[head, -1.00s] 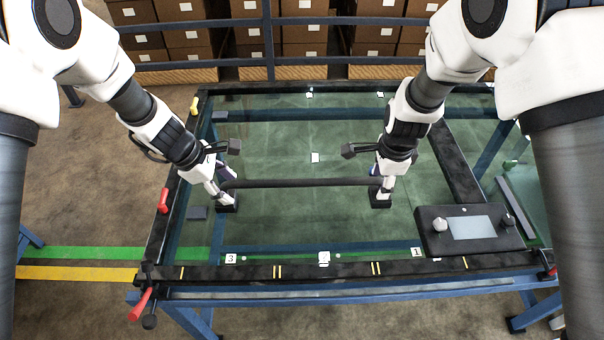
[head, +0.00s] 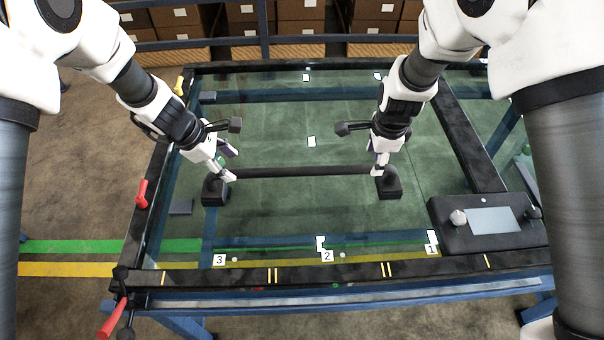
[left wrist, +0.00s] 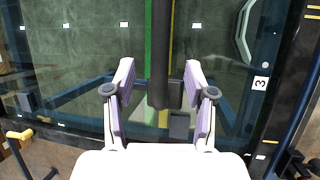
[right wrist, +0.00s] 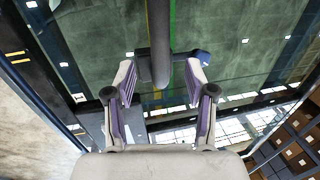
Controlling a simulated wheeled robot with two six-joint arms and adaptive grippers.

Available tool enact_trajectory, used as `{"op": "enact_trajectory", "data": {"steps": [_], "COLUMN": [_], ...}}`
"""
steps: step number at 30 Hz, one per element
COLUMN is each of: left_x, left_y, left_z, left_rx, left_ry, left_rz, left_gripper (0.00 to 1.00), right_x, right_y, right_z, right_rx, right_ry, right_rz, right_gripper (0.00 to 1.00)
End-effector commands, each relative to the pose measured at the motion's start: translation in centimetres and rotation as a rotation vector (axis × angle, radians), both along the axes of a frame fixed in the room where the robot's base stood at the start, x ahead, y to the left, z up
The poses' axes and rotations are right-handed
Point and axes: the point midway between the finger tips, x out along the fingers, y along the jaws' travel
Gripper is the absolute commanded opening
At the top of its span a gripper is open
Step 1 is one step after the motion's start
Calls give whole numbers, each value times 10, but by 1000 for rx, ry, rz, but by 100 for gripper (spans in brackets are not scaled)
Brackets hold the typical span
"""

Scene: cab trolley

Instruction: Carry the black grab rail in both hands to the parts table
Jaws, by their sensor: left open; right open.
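The black grab rail (head: 302,171) lies crosswise over the green glass tabletop (head: 290,120) and appears to rest on it. It has a dark block at its left end (head: 214,191) and another at its right end (head: 388,188). My left gripper (head: 229,163) is open at the left end of the bar. In the left wrist view the rail (left wrist: 160,55) runs between its spread fingers, with a gap on each side. My right gripper (head: 380,166) is open at the right end. In the right wrist view the rail (right wrist: 160,40) also lies between the spread fingers, apparently untouched.
A black control box (head: 490,222) with a pale screen sits on the right of the table. Number tags, including tag 3 (head: 219,260), line the front edge. Red clamps (head: 142,194) stand along the left edge. Boxes (head: 290,28) fill shelves behind a blue railing.

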Motion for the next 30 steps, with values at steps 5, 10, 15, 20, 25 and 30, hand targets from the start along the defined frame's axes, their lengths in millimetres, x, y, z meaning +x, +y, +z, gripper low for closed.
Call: {"op": "enact_trajectory", "data": {"steps": [5, 10, 15, 20, 25, 30], "left_x": [5, 9, 10, 10, 10, 10], "left_y": [-12, -21, -23, -23, -23, -23], "left_z": [-29, -49, -55, -55, -54, -55], "left_rx": [0, 0, 0, 0, 0, 0], "left_ry": [3, 2, 1, 1, 1, 1], "left_rz": [0, 0, 0, 1, 1, 1], "left_gripper": [55, 55, 55, 55, 5, 0], "right_x": [5, 10, 12, 12, 12, 12], "right_y": [0, 0, 0, 0, 0, 0], "right_z": [-32, -53, -59, -59, -59, -59], "right_rx": [1, 0, 0, 0, 0, 0], "right_ry": [3, 2, -2, -1, -1, -1], "right_rz": [-1, 1, 1, 1, 0, 0], "right_gripper": [55, 55, 55, 55, 5, 0]}}
